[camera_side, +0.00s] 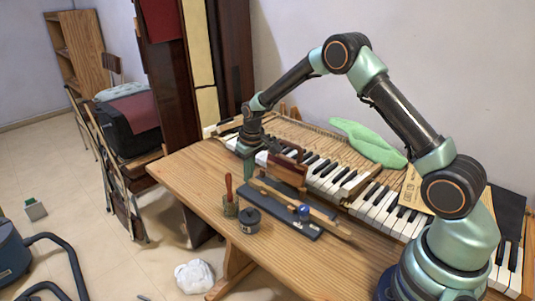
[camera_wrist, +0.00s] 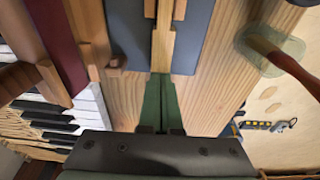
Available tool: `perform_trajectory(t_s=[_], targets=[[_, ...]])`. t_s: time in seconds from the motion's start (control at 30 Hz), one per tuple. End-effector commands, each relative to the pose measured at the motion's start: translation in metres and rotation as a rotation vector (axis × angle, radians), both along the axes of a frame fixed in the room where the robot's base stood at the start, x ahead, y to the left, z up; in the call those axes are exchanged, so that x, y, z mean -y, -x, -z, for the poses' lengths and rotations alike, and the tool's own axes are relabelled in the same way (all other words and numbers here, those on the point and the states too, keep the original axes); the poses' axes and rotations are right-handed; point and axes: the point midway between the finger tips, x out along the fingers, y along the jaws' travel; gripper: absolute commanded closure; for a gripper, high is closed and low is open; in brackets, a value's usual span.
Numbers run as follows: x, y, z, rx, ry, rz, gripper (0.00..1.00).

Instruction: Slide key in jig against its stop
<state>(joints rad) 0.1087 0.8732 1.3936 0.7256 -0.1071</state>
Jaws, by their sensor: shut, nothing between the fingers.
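The jig is a long dark grey board (camera_side: 285,222) on the wooden bench. It also shows in the wrist view (camera_wrist: 130,35). A pale wooden key (camera_side: 322,214) lies lengthwise on it, and its near end (camera_wrist: 162,50) shows in the wrist view. My gripper (camera_side: 247,176) is at the jig's far left end, pointing down. In the wrist view its green fingers (camera_wrist: 161,80) are together and empty, in line with the key's end. I cannot tell whether they touch it. A blue knob (camera_side: 303,210) sits on the jig towards the right. I cannot make out the stop.
Piano keys (camera_side: 380,212) run along the back. The bench's front left is bare.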

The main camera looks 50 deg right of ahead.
Motion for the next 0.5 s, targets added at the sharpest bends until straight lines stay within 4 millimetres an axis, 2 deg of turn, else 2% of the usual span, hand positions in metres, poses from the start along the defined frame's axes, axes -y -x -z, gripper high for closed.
perform_trajectory(t_s=[0.5], targets=[[0.0002, 0.0053, 0.0, 0.0, 0.0, 0.0, 1.0]])
